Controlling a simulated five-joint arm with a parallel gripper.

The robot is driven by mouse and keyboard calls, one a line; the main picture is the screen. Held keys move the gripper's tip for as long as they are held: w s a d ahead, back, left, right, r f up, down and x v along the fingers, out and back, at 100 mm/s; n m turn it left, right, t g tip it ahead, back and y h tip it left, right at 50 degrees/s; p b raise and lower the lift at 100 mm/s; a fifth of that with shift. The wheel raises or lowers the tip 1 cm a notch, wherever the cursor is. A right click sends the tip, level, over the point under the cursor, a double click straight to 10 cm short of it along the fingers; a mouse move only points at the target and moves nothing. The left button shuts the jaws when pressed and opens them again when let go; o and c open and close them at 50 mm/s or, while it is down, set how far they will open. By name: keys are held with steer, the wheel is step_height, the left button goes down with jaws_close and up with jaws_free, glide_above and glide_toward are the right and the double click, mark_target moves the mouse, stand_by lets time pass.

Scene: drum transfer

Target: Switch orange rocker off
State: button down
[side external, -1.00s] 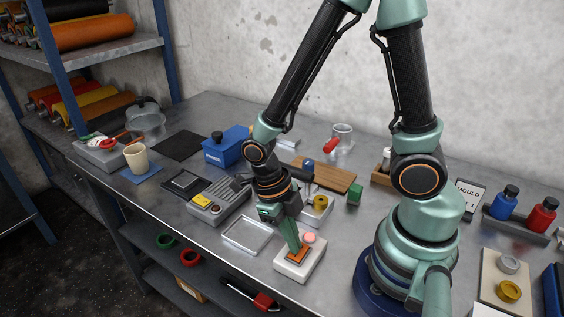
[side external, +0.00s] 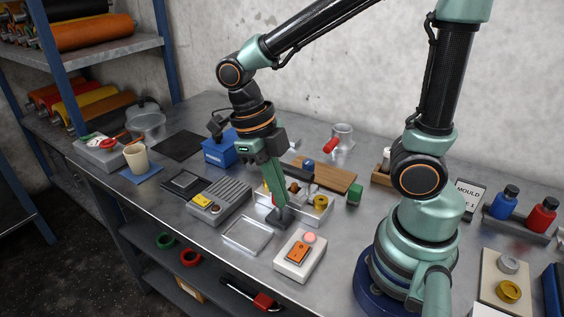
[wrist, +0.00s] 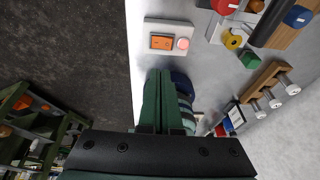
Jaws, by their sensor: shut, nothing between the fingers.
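The orange rocker (side external: 299,252) sits on a pale switch box (side external: 286,267) near the front edge of the table. A round pink button or lamp (side external: 309,237) is beside it on the same box. The rocker also shows whole in the wrist view (wrist: 161,42), with the pink round piece (wrist: 183,44) to its right. I cannot tell which end of the rocker is pressed down. My gripper (side external: 281,206) is shut and empty, its green fingers pointing down, behind and left of the box and apart from it. Its fingers also show in the wrist view (wrist: 159,73).
A clear shallow tray (side external: 247,236) lies left of the box. A grey ribbed unit with a yellow part (side external: 202,200) stands farther left. A pale fixture with a yellow knob (side external: 320,202) is behind. A green block (side external: 354,195) stands behind right.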

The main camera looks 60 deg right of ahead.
steer(key=shift+w+r, duration=0.15)
steer(key=shift+r, duration=0.5)
steer(key=shift+w+d+r, duration=0.1)
steer(key=shift+w+d, duration=0.1)
steer(key=shift+d, duration=0.45)
glide_toward(299, 246)
steer(key=x, duration=0.5)
steer(key=shift+s, duration=0.3)
steer(key=shift+f, duration=0.7)
